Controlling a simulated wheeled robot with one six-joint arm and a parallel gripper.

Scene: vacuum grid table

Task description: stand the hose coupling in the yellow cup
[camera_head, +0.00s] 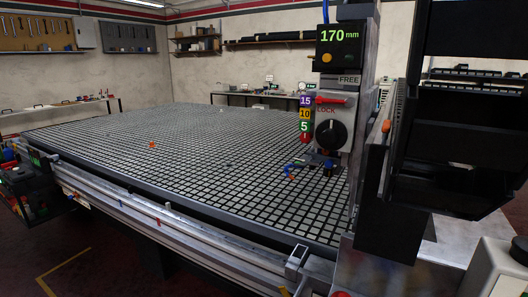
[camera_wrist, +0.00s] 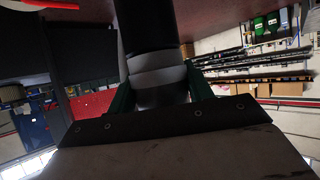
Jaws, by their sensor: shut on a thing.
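In the wrist view my gripper (camera_wrist: 160,92) shows two green fingers, one on each side of a round piece with a light grey band and a dark upper part. This piece, which looks like the hose coupling (camera_wrist: 157,76), is gripped between them. Its lower end is hidden behind the dark plate of the gripper. In the head view I cannot make out my gripper or the coupling. I cannot make out the yellow cup in either view.
The wide grid table (camera_head: 200,160) is mostly bare, with a small orange piece (camera_head: 152,145) on it. A machine head (camera_head: 338,110) with a 170 mm display and a black knob stands over its right side. A metal rail (camera_head: 170,222) runs along the near edge.

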